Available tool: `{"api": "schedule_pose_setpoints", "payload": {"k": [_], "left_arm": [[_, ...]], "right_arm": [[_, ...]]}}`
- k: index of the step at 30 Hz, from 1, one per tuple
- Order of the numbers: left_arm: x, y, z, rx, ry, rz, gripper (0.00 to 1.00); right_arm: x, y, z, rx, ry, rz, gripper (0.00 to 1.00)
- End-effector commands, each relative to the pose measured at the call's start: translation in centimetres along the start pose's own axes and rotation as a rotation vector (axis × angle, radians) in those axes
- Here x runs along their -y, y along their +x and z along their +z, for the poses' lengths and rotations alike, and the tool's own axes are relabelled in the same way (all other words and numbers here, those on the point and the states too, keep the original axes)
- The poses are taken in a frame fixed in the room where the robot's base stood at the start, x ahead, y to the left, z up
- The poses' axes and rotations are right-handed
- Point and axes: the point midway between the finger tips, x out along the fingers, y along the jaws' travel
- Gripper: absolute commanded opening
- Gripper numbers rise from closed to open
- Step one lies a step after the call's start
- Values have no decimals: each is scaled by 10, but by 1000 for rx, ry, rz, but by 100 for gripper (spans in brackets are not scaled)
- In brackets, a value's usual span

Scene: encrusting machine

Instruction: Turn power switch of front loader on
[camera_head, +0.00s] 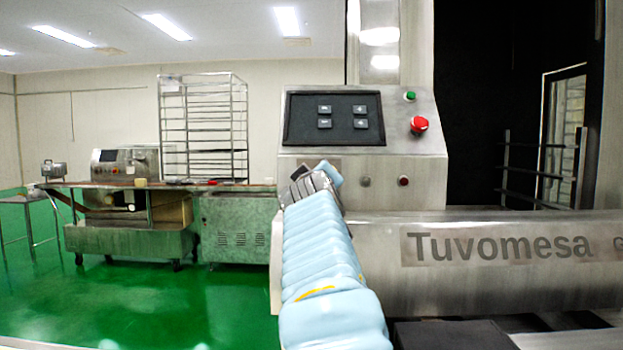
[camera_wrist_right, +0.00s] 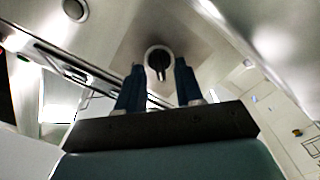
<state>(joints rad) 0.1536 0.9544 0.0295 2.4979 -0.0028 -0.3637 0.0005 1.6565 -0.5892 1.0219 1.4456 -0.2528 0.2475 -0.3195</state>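The power switch (camera_wrist_right: 159,60), a round dark knob with a light ridge, shows in the right wrist view on the steel front of the machine. My right gripper (camera_wrist_right: 160,68) is open, with one dark blue finger on each side of the knob in that view. I cannot tell whether the fingertips touch it or stop just short. In the head view my right gripper (camera_head: 312,186), at the end of the light blue sleeved arm, is in front of the machine's panel (camera_head: 428,150) below the keypad. There it hides the knob. My left gripper is not in view.
The panel carries a dark keypad (camera_head: 333,118), a green button (camera_head: 410,96), a red mushroom button (camera_head: 419,124), a grey button (camera_head: 365,181) and a small red one (camera_head: 404,181). A steel body marked Tuvomesa (camera_head: 500,275) extends right. Green floor (camera_head: 150,305) lies open at left.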

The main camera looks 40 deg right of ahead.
Motion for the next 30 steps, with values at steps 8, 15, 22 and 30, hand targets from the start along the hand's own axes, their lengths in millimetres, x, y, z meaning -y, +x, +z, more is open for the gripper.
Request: {"api": "schedule_pose_setpoints", "payload": {"k": [8, 15, 22, 30], "left_arm": [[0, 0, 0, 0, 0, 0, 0], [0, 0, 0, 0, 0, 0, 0], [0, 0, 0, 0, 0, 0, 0], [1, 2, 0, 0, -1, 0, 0]], "right_arm": [[0, 1, 0, 0, 0, 0, 32], [0, 0, 0, 0, 0, 0, 0], [0, 0, 0, 1, 4, 0, 0], [0, 1, 1, 2, 82, 0, 0]]}}
